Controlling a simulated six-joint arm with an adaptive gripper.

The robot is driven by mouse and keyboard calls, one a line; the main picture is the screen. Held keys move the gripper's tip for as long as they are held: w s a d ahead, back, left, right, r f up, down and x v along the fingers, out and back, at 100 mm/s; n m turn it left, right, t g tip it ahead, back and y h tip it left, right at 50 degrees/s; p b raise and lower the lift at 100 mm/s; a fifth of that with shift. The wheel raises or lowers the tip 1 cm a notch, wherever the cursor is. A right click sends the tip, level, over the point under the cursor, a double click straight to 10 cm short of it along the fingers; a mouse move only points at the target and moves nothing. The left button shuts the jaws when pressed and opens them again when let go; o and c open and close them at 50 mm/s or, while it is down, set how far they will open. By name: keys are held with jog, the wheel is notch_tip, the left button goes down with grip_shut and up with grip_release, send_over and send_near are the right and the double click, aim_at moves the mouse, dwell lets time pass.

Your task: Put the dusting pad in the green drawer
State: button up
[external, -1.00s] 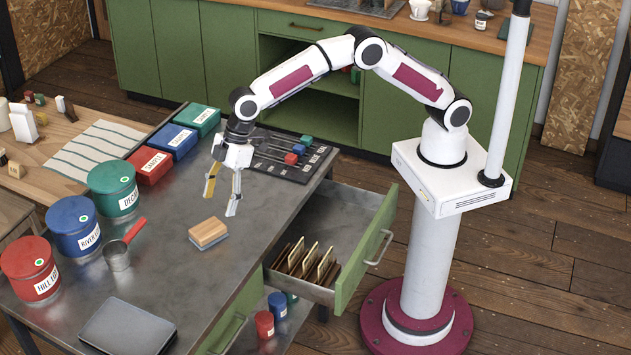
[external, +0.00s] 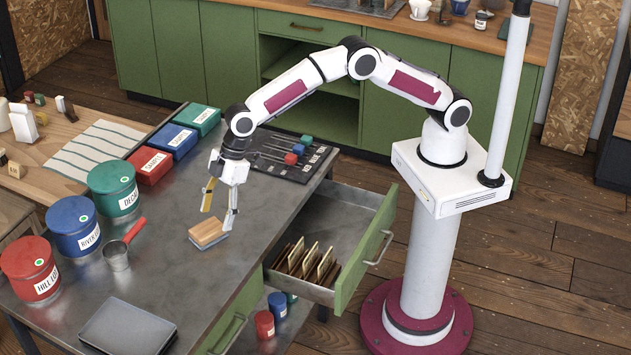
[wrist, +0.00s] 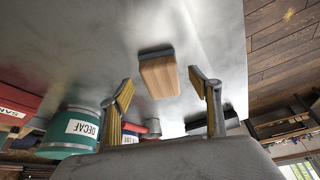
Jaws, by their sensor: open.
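The dusting pad (external: 208,233) is a wooden block with a grey-blue underside. It lies on the metal table, and in the wrist view the pad (wrist: 159,76) sits ahead of and between my fingers. My gripper (external: 217,219) is open and empty, with its fingertips just above and behind the pad; it also shows in the wrist view (wrist: 161,88). The green drawer (external: 357,262) stands pulled out at the table's right side. Several brown dividers with pale edges (external: 305,262) stand in its near part, and its far part is bare.
A red-handled scoop (external: 118,255) lies left of the pad, near red, blue and green canisters (external: 74,226). Boxes (external: 150,166) and a dark board with coloured-ended tools (external: 285,155) are behind. A grey flat case (external: 128,328) lies at the front.

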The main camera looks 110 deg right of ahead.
aim_at(216, 223)
jog(key=shift+x, duration=1.4)
jog(key=c, duration=1.3)
jog(key=shift+r, duration=5)
